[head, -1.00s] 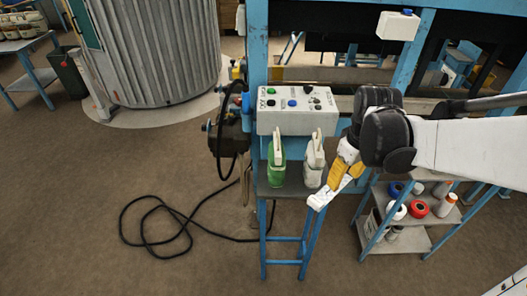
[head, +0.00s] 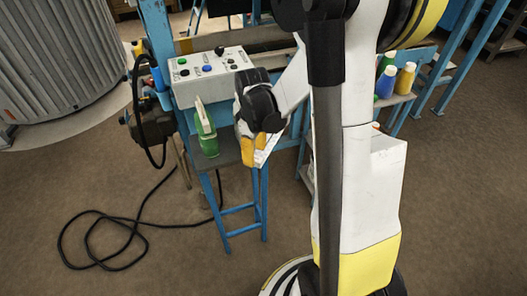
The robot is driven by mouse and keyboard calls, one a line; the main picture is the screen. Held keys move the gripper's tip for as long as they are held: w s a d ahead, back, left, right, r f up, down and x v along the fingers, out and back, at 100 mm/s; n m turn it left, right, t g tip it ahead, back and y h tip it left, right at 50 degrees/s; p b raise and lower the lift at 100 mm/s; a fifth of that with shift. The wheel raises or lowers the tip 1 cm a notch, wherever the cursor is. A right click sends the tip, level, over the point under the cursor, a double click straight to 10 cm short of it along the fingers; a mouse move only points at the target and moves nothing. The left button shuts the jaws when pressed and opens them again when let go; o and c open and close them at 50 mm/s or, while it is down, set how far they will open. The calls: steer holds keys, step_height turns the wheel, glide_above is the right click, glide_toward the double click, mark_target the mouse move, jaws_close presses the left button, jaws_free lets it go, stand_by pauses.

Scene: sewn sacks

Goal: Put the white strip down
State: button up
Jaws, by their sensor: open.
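My gripper (head: 254,158), with dark knuckles and yellow fingers, hangs low over the right part of a small blue-legged stand, at its front edge. It is open. A narrow white piece (head: 266,153) shows right beside the yellow fingers. I cannot tell whether it is the white strip or part of my gripper, nor whether it touches the stand.
A white control box (head: 210,70) with coloured knobs sits just behind the stand. At right, a shelf holds a blue bottle (head: 386,82) and a yellow bottle (head: 405,78). A black cable (head: 100,235) loops over the floor at left. The floor in front is clear.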

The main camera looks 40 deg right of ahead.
step_height(320, 180, down, 3)
steer(key=shift+r+b, duration=0.1)
steer(key=shift+b, duration=0.3)
jaws_close()
